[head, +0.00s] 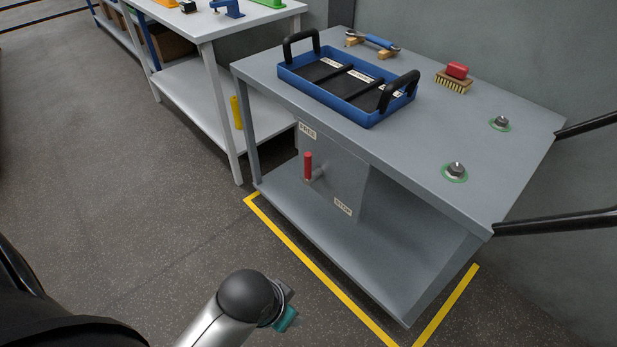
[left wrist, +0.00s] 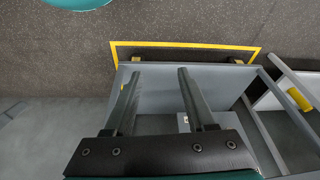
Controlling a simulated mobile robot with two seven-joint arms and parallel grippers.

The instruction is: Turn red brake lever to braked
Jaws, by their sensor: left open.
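The red brake lever (head: 308,166) is on the grey panel under the top of the grey trolley (head: 480,185). Its red handle stands upright, below the FREE label (head: 307,131). The STOP label (head: 343,206) is lower and to the right of the handle. In the left wrist view my left gripper (left wrist: 159,73) is open, with nothing between its two dark fingers, and faces the trolley. I cannot make out the lever in that view. In the head view only part of my arm shows at the bottom, apart from the trolley; its fingers are hidden. My right gripper is not in view.
A blue tray (head: 347,112) with black handles, a brush (head: 454,84) and a blue-handled tool (head: 372,42) are on the trolley. Yellow floor tape (head: 320,270) borders it. A workbench (head: 190,85) stands to the left. The floor at left is clear.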

